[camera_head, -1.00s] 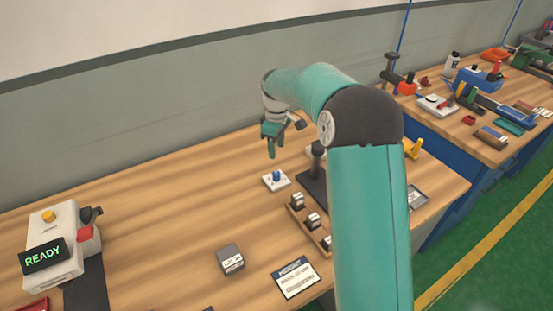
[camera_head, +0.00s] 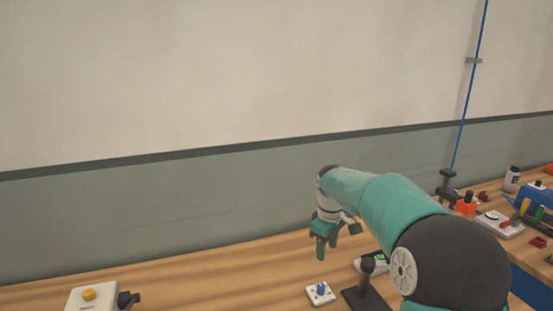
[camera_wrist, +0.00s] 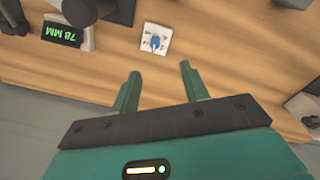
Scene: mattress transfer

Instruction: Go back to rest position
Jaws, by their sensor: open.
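My gripper (camera_head: 327,248) hangs from my teal arm above the wooden workbench (camera_head: 230,275), near its back edge. In the wrist view my gripper (camera_wrist: 158,82) is open, its two teal fingers apart with nothing between them. A white plate with a blue knob (camera_head: 320,292) lies on the bench below the gripper; it also shows in the wrist view (camera_wrist: 155,40), beyond the fingertips.
A black stand (camera_head: 366,285) and a device with a green display (camera_wrist: 66,31) stand close to the plate. A white box with a yellow button (camera_head: 90,296) is at lower left. A second bench with several tools (camera_head: 500,222) is at right. The wall (camera_head: 200,215) rises behind the bench.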

